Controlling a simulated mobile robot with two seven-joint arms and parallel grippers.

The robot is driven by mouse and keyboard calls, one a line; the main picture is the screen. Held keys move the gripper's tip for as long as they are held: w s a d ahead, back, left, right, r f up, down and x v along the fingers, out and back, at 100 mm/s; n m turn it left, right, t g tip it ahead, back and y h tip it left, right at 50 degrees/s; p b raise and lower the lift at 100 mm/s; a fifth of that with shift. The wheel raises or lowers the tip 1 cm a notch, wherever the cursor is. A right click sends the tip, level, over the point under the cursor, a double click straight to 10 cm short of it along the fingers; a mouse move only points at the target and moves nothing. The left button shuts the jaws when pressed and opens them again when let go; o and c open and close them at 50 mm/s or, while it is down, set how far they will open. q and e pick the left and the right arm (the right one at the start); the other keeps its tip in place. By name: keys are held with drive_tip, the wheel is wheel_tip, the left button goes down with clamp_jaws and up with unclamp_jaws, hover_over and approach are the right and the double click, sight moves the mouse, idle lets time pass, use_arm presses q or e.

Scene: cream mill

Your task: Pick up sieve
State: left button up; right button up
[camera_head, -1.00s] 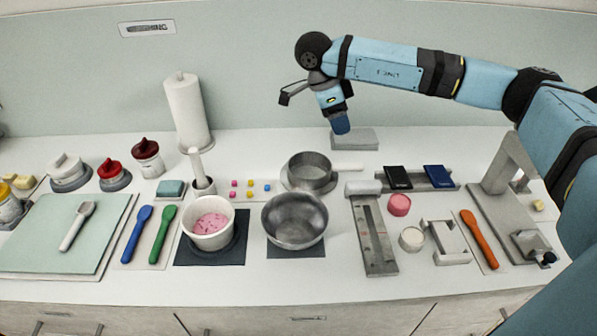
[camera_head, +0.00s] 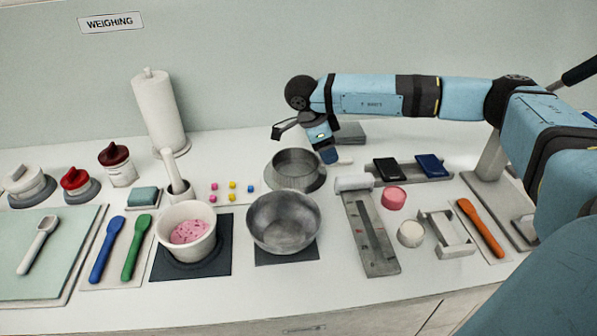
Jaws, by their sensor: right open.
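The sieve (camera_head: 295,178) is a round grey metal pan at the back middle of the counter, behind the steel bowl (camera_head: 284,222). Its pale handle (camera_head: 344,161) points right and is partly hidden by my gripper. My right gripper (camera_head: 304,144) is open and empty, above the back right of the sieve where the handle begins. One dark finger reaches left and a blue fingertip hangs close to the handle; I cannot tell whether it touches. My left gripper is not in view.
A mortar with pestle (camera_head: 178,190) and small coloured cubes (camera_head: 232,185) lie left of the sieve. A ruler-like metal gauge (camera_head: 371,235) stands to the right. A paper roll (camera_head: 159,112) stands at the back. A grey block (camera_head: 350,132) sits behind the gripper.

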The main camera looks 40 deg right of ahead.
drive_tip(key=x, duration=0.5)
clamp_jaws()
drive_tip(key=shift+r, duration=0.15)
